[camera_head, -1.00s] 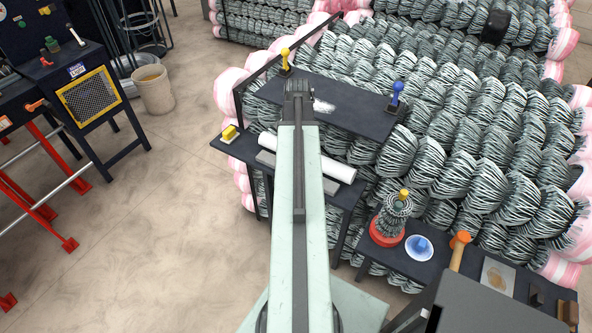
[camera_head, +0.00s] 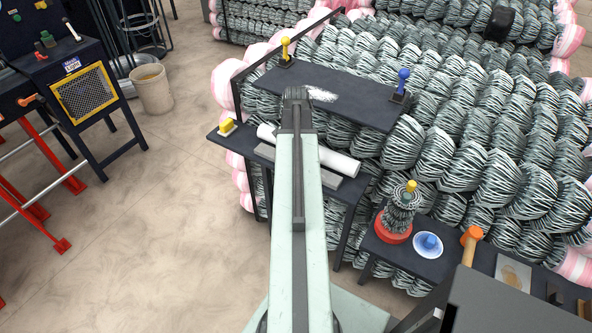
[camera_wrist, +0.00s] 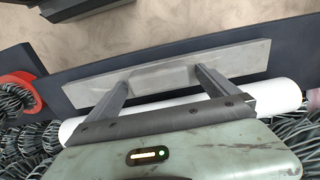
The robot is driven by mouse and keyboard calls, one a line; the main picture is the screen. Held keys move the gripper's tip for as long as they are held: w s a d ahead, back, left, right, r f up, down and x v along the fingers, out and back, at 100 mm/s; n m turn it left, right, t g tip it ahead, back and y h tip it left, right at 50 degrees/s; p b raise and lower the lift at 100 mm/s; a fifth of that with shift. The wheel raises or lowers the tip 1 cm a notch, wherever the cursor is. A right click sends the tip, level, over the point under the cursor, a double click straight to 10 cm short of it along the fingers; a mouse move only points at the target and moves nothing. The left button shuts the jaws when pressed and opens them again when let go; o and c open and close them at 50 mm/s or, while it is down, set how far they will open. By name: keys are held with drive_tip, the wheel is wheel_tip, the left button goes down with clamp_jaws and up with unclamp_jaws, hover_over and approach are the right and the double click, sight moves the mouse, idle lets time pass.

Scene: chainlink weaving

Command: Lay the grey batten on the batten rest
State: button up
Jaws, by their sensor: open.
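The grey batten (camera_wrist: 165,70) is a flat grey bar lying on a dark shelf (camera_wrist: 270,60) in the wrist view. In the head view its end (camera_head: 264,152) shows left of my arm, beside a white roll. My gripper (camera_wrist: 160,78) is open, its two fingers spread apart and reaching over the white roll to the near edge of the batten. I cannot tell whether they touch it. In the head view my gripper (camera_head: 296,95) shows from behind and my arm hides the batten's middle. I cannot tell which thing is the batten rest.
The white roll (camera_head: 338,162) lies alongside the batten. An upper dark shelf (camera_head: 345,103) bears a yellow peg (camera_head: 285,48) and a blue peg (camera_head: 403,80). A yellow block (camera_head: 227,126) sits at the lower shelf's left end. A red-based stack (camera_head: 393,226) stands lower right.

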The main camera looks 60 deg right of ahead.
drive_tip(key=shift+r, duration=0.1)
drive_tip(key=c, duration=1.6)
wheel_tip(320, 180, up, 10)
drive_tip(key=p, duration=1)
drive_tip(key=shift+r, duration=0.25)
drive_tip(key=shift+c, duration=0.2)
